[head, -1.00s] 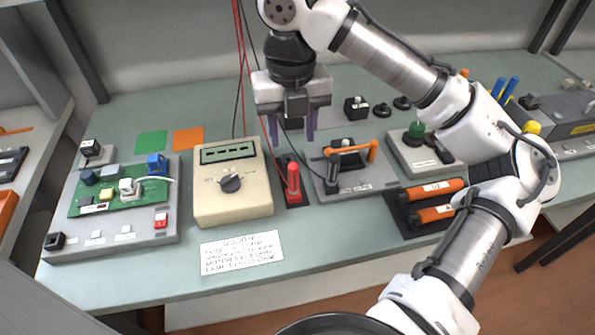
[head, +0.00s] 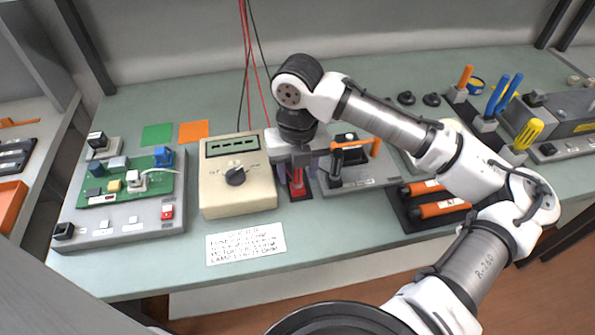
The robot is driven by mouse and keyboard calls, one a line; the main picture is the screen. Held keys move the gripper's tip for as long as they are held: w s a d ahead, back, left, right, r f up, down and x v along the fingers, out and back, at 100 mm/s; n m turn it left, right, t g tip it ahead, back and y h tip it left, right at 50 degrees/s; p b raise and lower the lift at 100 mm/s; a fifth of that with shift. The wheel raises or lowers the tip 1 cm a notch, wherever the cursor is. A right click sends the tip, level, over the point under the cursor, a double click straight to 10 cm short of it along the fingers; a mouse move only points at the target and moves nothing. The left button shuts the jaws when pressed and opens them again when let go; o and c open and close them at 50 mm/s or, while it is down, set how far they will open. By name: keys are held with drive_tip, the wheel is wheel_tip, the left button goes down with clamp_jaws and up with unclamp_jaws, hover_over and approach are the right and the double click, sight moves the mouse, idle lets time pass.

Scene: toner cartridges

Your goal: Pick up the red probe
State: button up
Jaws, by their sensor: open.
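The red probe (head: 298,187) stands upright on a small dark and red holder just right of the beige multimeter (head: 237,184). My gripper (head: 299,175) points down over the probe, with its purple fingers on either side of the probe's upper part. The jaws are open. The wrist and gripper body hide the probe's top, and I cannot tell whether a finger touches it.
A green circuit board (head: 127,184) on a grey base lies at the left. A white note (head: 246,243) lies in front of the multimeter. Orange toner-like cylinders (head: 438,208) lie in a dark tray at right. Red and black cables hang behind the multimeter.

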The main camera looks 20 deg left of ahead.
drive_tip(key=shift+c, duration=0.3)
clamp_jaws()
drive_tip(key=shift+r, duration=0.2)
